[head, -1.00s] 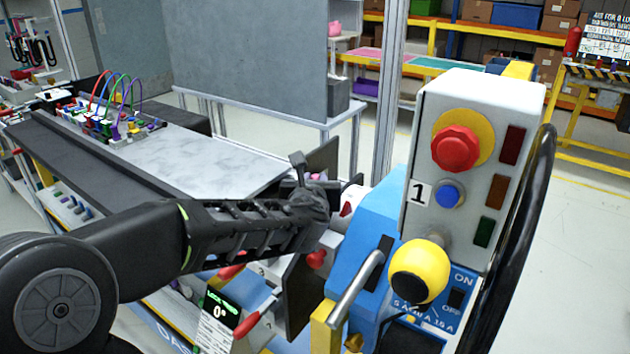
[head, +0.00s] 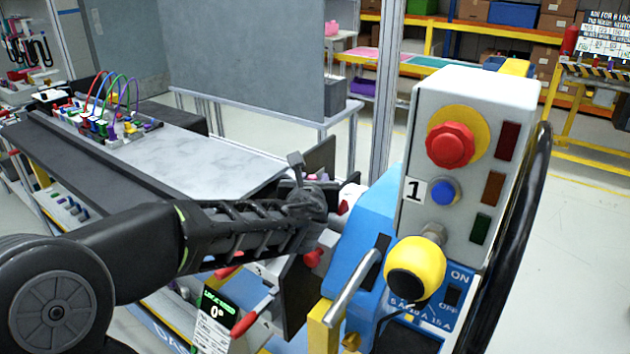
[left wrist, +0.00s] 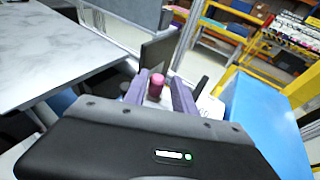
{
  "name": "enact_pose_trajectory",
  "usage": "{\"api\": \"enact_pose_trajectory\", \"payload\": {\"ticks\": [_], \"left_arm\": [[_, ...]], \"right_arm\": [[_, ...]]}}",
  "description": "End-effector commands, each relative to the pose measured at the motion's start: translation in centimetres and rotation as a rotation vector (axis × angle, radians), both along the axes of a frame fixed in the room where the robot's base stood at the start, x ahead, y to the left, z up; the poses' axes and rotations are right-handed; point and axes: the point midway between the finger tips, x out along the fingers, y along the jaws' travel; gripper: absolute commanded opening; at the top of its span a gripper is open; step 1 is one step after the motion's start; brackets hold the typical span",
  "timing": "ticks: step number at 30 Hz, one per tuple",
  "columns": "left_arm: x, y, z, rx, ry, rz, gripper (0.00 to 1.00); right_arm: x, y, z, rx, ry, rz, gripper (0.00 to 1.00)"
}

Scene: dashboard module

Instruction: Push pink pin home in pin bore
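The pink pin (left wrist: 156,85) shows in the left wrist view between the tips of my left gripper (left wrist: 159,88), with its round end facing the camera. The purple-grey fingers stand apart on either side of it, and a pale gap shows between pin and right finger. In the head view my left gripper (head: 312,200) is at the left side of the blue housing (head: 372,225), seen from the side. The pin bore is hidden, so I cannot tell how deep the pin sits. My right gripper is not in view.
A grey control box (head: 470,160) with a red button stands right of my left gripper. A lever and a yellow-black knob (head: 414,268) are in front of it. A dark upright plate (head: 318,162) is close behind the gripper. The grey bench top (head: 200,158) is mostly clear.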

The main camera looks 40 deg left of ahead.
Motion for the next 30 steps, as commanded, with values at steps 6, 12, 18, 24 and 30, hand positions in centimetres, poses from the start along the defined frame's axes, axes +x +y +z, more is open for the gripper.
{"api": "enact_pose_trajectory", "payload": {"ticks": [6,12,18,24,30], "left_arm": [[-2.3,-0.8,1.1,0.005,-0.007,0.012,0.46],[-4.9,-2.8,2.1,0.002,-0.005,0.007,0.46],[-6.2,-3.9,2.2,0.002,0.0,0.002,0.46],[-6.2,-4.0,2.2,0.002,0.001,-0.001,0.46],[-6.2,-4.1,2.2,0.001,0.001,-0.002,0.46]], "right_arm": [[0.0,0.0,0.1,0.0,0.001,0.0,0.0],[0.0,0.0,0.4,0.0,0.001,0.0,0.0],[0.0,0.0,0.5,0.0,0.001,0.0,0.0],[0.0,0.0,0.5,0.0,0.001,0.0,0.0],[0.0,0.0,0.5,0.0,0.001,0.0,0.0]]}}
